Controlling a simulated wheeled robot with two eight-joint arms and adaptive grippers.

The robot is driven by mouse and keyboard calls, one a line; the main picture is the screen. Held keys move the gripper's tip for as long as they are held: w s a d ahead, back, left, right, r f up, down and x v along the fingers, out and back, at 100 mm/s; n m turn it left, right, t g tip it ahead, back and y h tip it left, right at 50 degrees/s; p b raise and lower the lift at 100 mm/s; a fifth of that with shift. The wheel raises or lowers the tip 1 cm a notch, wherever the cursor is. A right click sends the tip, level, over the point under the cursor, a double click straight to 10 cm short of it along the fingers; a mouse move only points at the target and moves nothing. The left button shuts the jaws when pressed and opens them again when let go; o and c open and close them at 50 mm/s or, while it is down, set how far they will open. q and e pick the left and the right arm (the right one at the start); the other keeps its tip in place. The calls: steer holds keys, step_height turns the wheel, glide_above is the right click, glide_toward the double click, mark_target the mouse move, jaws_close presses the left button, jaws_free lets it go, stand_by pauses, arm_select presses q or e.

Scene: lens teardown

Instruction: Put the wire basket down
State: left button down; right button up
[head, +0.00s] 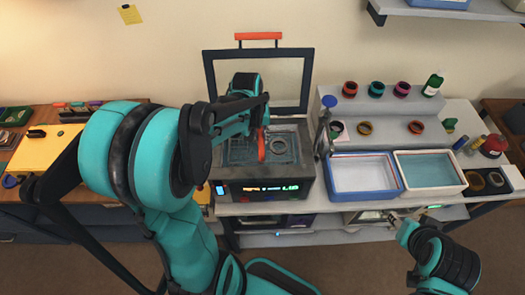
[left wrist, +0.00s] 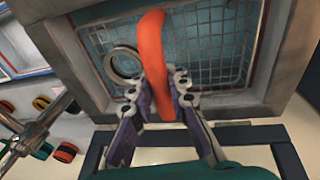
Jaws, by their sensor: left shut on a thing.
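The wire basket (head: 278,150) is within the open tank of the bench cleaner (head: 262,188), over teal liquid. Its mesh (left wrist: 205,45) shows in the left wrist view, with a metal ring (left wrist: 122,63) lying in it. My left gripper (head: 262,127) is above the tank. In the left wrist view my left gripper (left wrist: 160,85) is shut on the basket's orange handle (left wrist: 153,35). I cannot tell whether the basket touches the tank floor. My right gripper (head: 402,228) is low at the right, in front of the bench; its jaws are too small to judge.
The cleaner's lid (head: 308,82) stands open behind the tank. To the right are a blue-rimmed tray (head: 333,185) and a white tray (head: 458,190). A stepped rack (head: 395,105) with several coloured rings stands behind them. A yellow mat (head: 40,150) lies at the left.

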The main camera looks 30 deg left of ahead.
arm_select(q)
steer(key=shift+f, duration=0.95)
step_height(320, 180, down, 4)
steer(key=shift+r+b, duration=0.1)
steer(key=shift+b, duration=0.6)
steer(key=shift+r, duration=0.1)
steer(key=shift+s, duration=0.1)
steer(key=c, duration=1.9)
jaws_free()
steer(key=shift+f, duration=0.2)
steer(key=o, duration=0.4)
steer(key=shift+o, duration=0.2)
steer(key=shift+r, duration=0.2)
